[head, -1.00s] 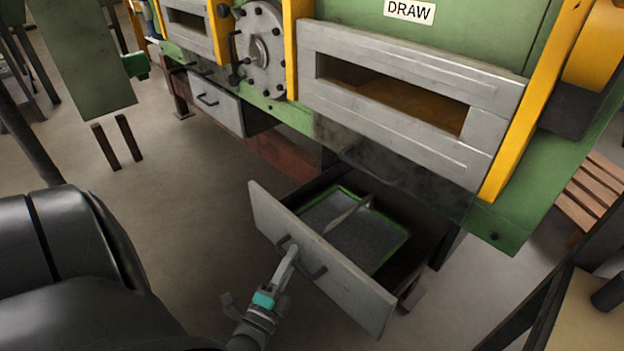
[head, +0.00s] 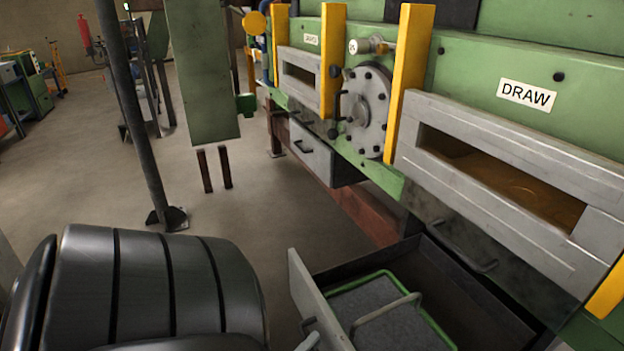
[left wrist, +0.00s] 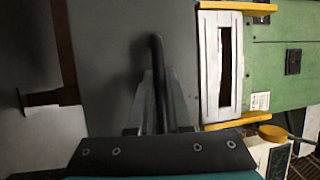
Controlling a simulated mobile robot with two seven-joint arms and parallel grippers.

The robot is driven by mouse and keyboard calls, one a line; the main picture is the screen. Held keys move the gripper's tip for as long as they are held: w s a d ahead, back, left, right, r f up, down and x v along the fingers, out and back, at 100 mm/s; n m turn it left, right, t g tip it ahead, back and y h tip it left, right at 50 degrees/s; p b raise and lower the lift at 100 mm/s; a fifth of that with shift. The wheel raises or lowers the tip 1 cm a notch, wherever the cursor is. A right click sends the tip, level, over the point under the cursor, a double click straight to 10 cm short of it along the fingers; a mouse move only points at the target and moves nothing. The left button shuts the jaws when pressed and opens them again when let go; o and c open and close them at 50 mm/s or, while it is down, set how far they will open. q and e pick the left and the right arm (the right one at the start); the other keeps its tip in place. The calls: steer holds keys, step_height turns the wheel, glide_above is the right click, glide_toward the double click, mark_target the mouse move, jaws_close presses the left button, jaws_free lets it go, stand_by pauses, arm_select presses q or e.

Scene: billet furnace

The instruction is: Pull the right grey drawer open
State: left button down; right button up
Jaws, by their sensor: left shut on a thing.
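The right grey drawer (head: 312,296) stands open under the furnace, its grey front panel well out from the green body. Its dark handle (head: 308,325) is on the outer face, near the bottom of the head view. My left gripper (head: 311,341) shows only in part there, at the handle. In the left wrist view, its two fingers (left wrist: 152,105) are shut on the dark handle bar (left wrist: 157,60), against the grey drawer front (left wrist: 105,45). My right gripper is not in view.
Inside the drawer lies a grey tray with a green rim (head: 345,286) and a bar handle (head: 385,312). The left grey drawer (head: 311,152) is further along the furnace. A dark post (head: 137,120) stands on the left.

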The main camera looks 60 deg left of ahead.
arm_select(q)
steer(key=c, duration=0.8)
jaws_free()
steer(key=shift+c, duration=0.2)
steer(key=b+v, duration=0.1)
steer(key=v, duration=1.4)
steer(key=shift+b, duration=0.4)
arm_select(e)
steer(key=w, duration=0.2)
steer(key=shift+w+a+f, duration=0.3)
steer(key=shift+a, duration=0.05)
arm_select(q)
steer(key=shift+s+d, duration=0.1)
